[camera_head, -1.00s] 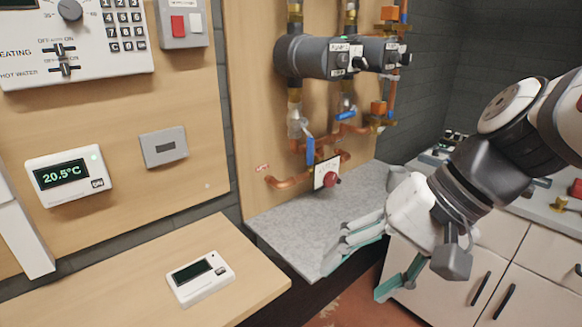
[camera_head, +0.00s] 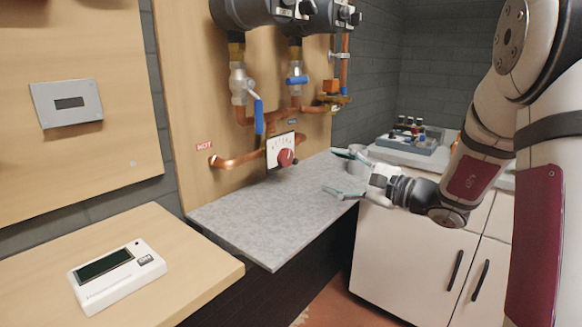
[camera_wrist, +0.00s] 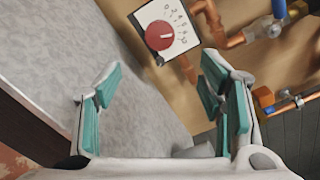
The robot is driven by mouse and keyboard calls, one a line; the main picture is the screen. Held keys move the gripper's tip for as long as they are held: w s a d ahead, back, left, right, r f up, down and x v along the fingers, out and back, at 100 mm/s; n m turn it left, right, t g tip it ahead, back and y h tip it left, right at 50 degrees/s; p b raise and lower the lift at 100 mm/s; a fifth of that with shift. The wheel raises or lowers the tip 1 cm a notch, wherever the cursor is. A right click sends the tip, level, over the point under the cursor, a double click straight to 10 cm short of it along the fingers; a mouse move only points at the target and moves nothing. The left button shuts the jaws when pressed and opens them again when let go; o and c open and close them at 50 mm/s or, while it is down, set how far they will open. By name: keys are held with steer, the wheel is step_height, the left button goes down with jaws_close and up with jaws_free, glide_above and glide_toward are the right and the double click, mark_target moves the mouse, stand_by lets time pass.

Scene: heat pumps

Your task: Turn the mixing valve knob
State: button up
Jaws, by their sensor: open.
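The mixing valve knob (camera_head: 286,158) is round and red, on a white scale plate (camera_head: 272,150) fixed to the copper pipes on the wooden wall panel. In the wrist view the red knob (camera_wrist: 159,36) shows at the top, beyond the fingertips, with a pale pointer line and a numbered scale (camera_wrist: 180,20). My gripper (camera_head: 340,172) is open and empty, to the right of the knob and apart from it, over the right part of the grey worktop. In the wrist view its teal-padded fingers (camera_wrist: 157,85) are spread wide with worktop and wall panel between them.
The grey speckled worktop (camera_head: 250,222) below the knob is bare. A blue-handled valve (camera_head: 258,117) and copper pipe (camera_head: 235,161) are left of the knob. Dark cylinders (camera_head: 250,10) hang above. A white handheld device (camera_head: 117,275) lies on the wooden table at front left.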

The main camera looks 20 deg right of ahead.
mark_target(288, 159)
steer(key=b+x, duration=0.1)
steer(key=x, duration=1.2)
steer(key=shift+b, duration=0.35)
steer(key=shift+c, duration=0.4)
